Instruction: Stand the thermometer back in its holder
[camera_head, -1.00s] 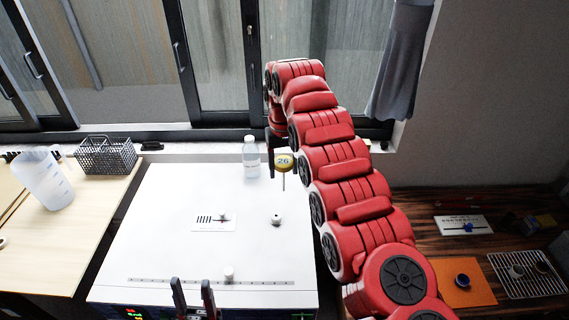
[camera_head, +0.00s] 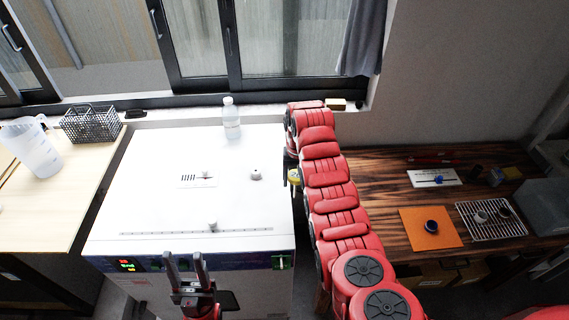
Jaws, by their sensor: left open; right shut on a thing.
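The thermometer (camera_head: 294,177), with a round yellow dial, is at the oven's right edge. Only part of its dial shows, and its stem is not visible. My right gripper (camera_head: 291,164) is shut on it, largely hidden by my red arm. A small white round fitting (camera_head: 256,175) with a dark top, possibly the holder, stands on the right part of the white oven top (camera_head: 150,200), left of the thermometer and apart from it. A second small white knob (camera_head: 212,226) stands nearer the front. My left gripper (camera_head: 184,262) is open and empty at the oven's front edge.
A clear bottle (camera_head: 231,116) stands at the oven's back. A wire basket (camera_head: 90,124) and a plastic jug (camera_head: 32,150) stand on the left bench. The wooden table (camera_head: 375,180) at right holds an orange mat (camera_head: 430,238) and a wire rack (camera_head: 491,226). Most of the oven top is clear.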

